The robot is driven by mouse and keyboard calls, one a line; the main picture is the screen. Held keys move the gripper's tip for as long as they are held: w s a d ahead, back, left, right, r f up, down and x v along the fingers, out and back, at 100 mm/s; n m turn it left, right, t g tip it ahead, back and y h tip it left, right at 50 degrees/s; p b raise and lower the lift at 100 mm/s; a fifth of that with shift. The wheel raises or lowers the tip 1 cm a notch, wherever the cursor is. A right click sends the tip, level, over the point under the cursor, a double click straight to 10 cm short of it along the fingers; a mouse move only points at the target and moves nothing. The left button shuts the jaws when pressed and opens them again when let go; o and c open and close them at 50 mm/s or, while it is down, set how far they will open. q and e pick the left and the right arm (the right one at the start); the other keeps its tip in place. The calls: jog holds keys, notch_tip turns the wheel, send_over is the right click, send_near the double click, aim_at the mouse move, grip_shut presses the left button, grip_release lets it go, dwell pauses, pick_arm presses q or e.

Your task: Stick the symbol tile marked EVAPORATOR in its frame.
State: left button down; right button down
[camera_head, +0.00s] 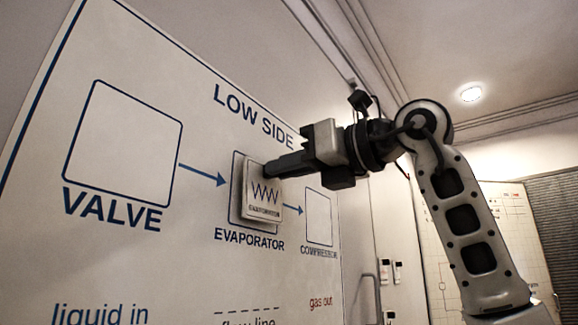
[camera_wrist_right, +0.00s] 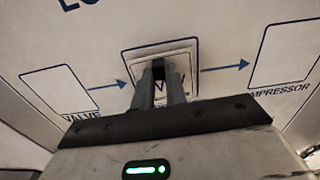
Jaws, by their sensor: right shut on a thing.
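The white symbol tile (camera_head: 263,199) shows a zigzag and a small label that reads EVAPORATOR. It sits over the frame marked EVAPORATOR (camera_head: 236,214) on the board, a little toward the right of it in the head view. I cannot tell if the tile touches the board. My right gripper (camera_head: 272,170) is shut on the tile's upper part. In the right wrist view the fingers (camera_wrist_right: 158,75) cover the middle of the tile (camera_wrist_right: 185,84), and the frame outline shows around it. My left gripper is not in view.
The board (camera_head: 200,75) also carries an empty VALVE frame (camera_head: 124,146) at left and an empty COMPRESSOR frame (camera_head: 318,217) at right, joined by arrows. A handle (camera_head: 371,297) and a second board (camera_head: 503,215) are farther right. No loose object shows near the gripper.

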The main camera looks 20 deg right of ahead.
jog(key=shift+w+a, duration=0.4)
jog(key=shift+w, duration=0.05)
dwell(0.4)
jog(key=c, duration=0.8)
grip_release()
jog(key=shift+o, duration=0.2)
jog(key=b+v, duration=0.1)
jog(key=v, duration=0.8)
jog(key=shift+b, duration=0.3)
